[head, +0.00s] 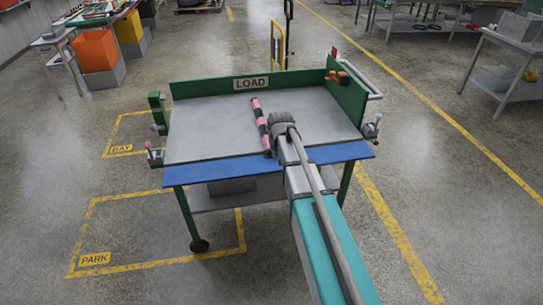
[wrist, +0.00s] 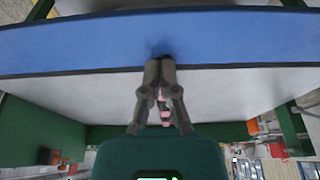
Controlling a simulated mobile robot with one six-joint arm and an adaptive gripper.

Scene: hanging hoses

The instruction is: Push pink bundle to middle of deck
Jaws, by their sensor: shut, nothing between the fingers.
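The pink bundle (head: 263,124), banded pink and dark, lies lengthwise on the grey deck (head: 205,125), from near the back board towards the blue front strip. It is around the middle of the deck's width. My gripper (head: 274,150) is over the deck, close on the right of the bundle's near part; I cannot tell whether they touch. In the wrist view my gripper (wrist: 160,64) is shut with its tips together. Pink parts of the bundle (wrist: 165,108) show through the gap between the finger links; the rest is hidden behind the fingers.
A blue strip (head: 230,170) runs along the deck's front edge. A green back board (head: 215,88) bears a LOAD sign, and a green side wall (head: 345,95) stands at the right. Bare deck lies left and right.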

